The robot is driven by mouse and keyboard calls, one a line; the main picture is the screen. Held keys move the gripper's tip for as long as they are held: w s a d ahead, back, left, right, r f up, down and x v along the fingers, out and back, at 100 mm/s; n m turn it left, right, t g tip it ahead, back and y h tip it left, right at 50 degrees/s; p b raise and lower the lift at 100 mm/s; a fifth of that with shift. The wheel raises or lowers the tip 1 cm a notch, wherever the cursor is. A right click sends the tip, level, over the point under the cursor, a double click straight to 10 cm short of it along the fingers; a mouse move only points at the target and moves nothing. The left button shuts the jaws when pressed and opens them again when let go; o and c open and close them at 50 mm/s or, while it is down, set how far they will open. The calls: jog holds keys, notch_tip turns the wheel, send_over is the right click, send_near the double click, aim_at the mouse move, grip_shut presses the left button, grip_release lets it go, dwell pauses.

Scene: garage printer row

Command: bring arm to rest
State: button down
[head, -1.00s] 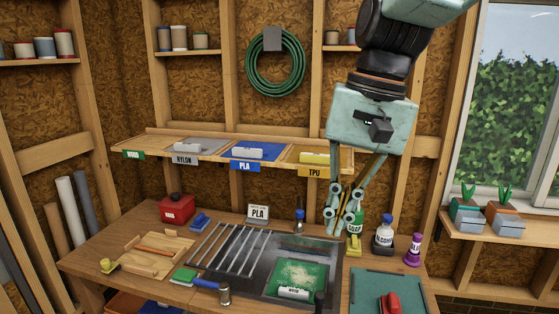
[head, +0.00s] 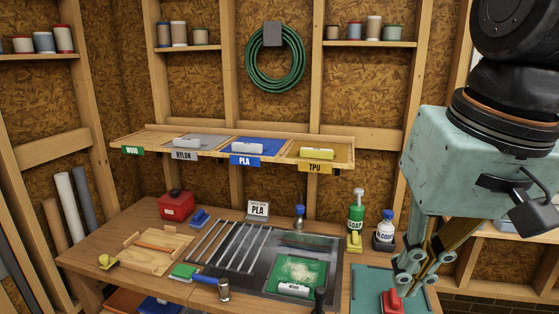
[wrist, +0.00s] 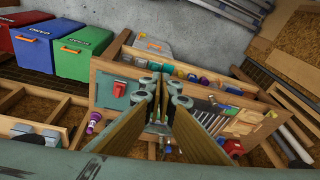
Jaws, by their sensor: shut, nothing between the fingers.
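My gripper (head: 408,282) hangs at the right side in the head view, fingers pointing down and shut with nothing between them. It appears in front of the teal mat (head: 367,285) at the workbench's right end. In the wrist view the gripper's fingers (wrist: 160,122) converge above the bench. A red tool (head: 392,301) lies on the mat, close to the fingertips in the picture; the height between them is hard to tell.
The workbench (head: 120,232) holds a green soap bottle (head: 356,214), an alcohol bottle (head: 386,228), a red box (head: 176,206) and a dark printer bed with a green plate (head: 300,272). Colored bins (wrist: 75,50) show in the wrist view.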

jog(key=s+d+f+t, duration=0.1)
jog(key=s+d+f, duration=0.2)
jog(key=s, duration=0.4)
jog(key=shift+s+f+n+h+b, duration=0.25)
jog(key=shift+f+n+h+b, duration=0.15)
jog(key=shift+b, duration=0.05)
